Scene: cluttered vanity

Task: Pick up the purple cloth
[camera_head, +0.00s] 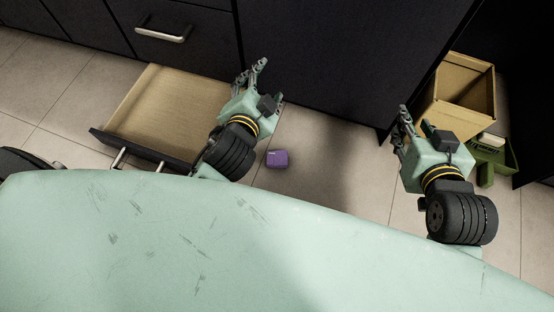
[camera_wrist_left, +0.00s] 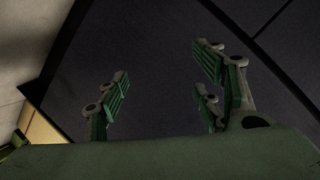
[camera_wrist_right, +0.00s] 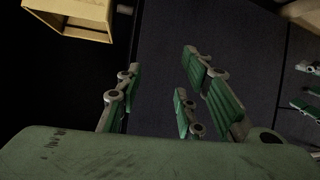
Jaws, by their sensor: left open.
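The purple cloth (camera_head: 277,158) looks like a small, compact block on the tiled floor in the head view. It lies just right of my left arm's wrist, apart from it. My left gripper (camera_head: 252,75) is open and empty, beyond the cloth by the dark cabinet front. Its spread fingers show in the left wrist view (camera_wrist_left: 162,92) against a dark panel. My right gripper (camera_head: 400,130) is well to the right of the cloth, its fingers apart and empty in the right wrist view (camera_wrist_right: 160,88). Neither wrist view shows the cloth.
An open, empty-looking drawer (camera_head: 165,105) juts out left of my left gripper. Dark cabinets (camera_head: 330,60) stand behind. A cardboard box (camera_head: 462,92) and a green crate (camera_head: 505,157) stand right of my right gripper.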

